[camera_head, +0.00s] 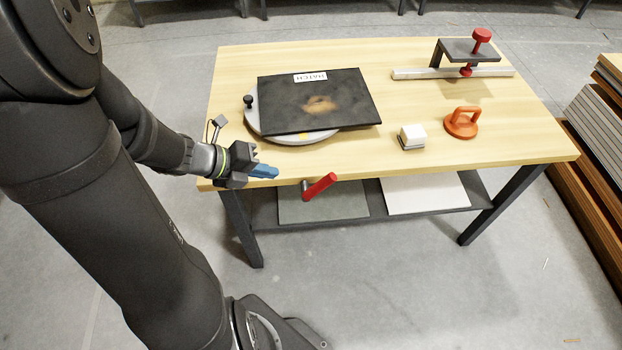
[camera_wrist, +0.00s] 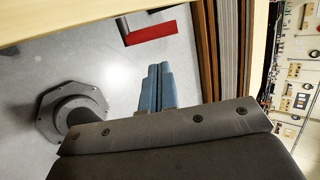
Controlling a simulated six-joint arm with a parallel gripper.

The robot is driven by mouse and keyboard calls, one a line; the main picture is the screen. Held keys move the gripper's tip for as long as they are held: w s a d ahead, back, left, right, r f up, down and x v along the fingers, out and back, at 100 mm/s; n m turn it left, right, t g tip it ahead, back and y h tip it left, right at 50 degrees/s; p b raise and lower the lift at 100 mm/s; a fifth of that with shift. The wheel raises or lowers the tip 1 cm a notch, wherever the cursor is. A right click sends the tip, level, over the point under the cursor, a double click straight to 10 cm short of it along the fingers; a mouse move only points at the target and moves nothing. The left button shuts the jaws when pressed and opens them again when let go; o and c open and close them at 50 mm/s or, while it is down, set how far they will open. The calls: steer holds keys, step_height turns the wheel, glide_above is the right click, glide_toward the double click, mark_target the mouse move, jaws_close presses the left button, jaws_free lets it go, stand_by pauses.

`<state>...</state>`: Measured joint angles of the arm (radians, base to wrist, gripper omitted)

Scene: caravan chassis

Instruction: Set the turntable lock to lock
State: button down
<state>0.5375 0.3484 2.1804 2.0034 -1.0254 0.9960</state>
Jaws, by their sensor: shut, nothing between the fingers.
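A turntable (camera_head: 252,121), a pale disc with a black knob (camera_head: 248,101) at its left rim, lies on the workbench. A dark board labelled HATCH (camera_head: 320,100) rests on it and hides most of it. A lever with a red handle (camera_head: 320,186) sticks out at the bench's front edge, tilted up to the right; I cannot tell whether it or the knob is the lock. The red handle also shows at the top of the wrist view (camera_wrist: 152,33). My gripper (camera_head: 274,172) is shut and empty at the front edge, left of the red handle and apart from it. Its blue fingers (camera_wrist: 158,72) are together.
The wooden workbench (camera_head: 500,136) also bears a white block (camera_head: 412,137), an orange suction cup (camera_head: 462,123) and a clamp with red screw (camera_head: 470,52) over a metal bar. A lower shelf (camera_head: 376,196) holds flat sheets. Stacked panels (camera_head: 596,130) stand at the right.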

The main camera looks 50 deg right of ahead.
mark_target(325, 182)
steer(key=x, duration=1.3)
steer(key=shift+s+d+f, duration=0.15)
steer(key=shift+s+d, duration=0.05)
steer(key=shift+d, duration=0.05)
steer(key=shift+s+d+f+t+y, duration=0.25)
steer(key=shift+s+d+t+y, duration=0.6)
steer(key=shift+y, duration=0.35)
steer(key=shift+s+d+f, duration=0.55)
steer(key=shift+s+f, duration=0.05)
steer(key=a+x, duration=0.1)
steer(key=x, duration=0.5)
steer(key=shift+s+f, duration=0.3)
steer(key=shift+f, duration=0.05)
steer(key=s+d+r, duration=0.1)
steer(key=s+r, duration=0.4)
steer(key=r, duration=0.8)
steer(key=shift+s+d, duration=0.15)
steer(key=shift+d, duration=0.05)
